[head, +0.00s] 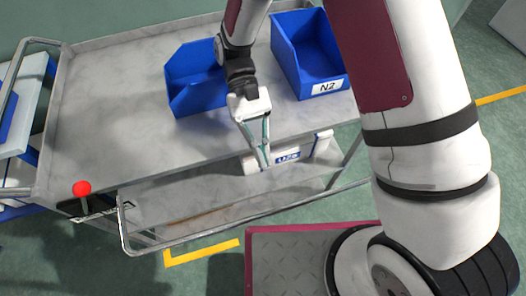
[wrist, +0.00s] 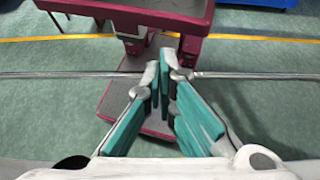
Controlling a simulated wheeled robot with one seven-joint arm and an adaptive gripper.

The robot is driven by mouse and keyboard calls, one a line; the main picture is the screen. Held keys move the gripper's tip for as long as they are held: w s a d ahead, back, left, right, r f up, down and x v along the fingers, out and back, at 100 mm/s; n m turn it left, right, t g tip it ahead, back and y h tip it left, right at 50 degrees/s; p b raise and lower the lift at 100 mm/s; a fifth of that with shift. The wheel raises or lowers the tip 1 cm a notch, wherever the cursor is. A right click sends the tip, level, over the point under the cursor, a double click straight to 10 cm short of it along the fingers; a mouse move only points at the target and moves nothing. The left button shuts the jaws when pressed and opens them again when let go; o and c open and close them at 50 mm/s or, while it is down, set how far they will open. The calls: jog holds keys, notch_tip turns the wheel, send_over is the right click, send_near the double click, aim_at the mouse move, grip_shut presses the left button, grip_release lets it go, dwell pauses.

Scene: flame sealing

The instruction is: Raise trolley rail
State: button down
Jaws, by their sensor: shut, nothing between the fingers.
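The trolley (head: 110,120) is a grey metal cart with an upper deck and a lower shelf. A thin metal rail (head: 250,220) runs along its near side, below the upper deck's level, with a bent left end. In the wrist view the rail (wrist: 260,75) crosses the picture behind my fingertips. My gripper (head: 267,164) is shut and empty, pointing down just outside the deck's near edge. Its teal-padded fingers (wrist: 163,62) meet at the tips and overlap the rail in the wrist view; I cannot tell whether they touch it. A red knob (head: 82,188) stands at the near left corner.
Two blue bins sit on the deck: one behind my gripper (head: 190,75) and one labelled N2 (head: 305,50) to the right. A white piece labelled U26 (head: 287,158) is at the near edge. The deck's left part is clear. Yellow tape (head: 205,252) marks the floor.

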jog(key=v, duration=1.2)
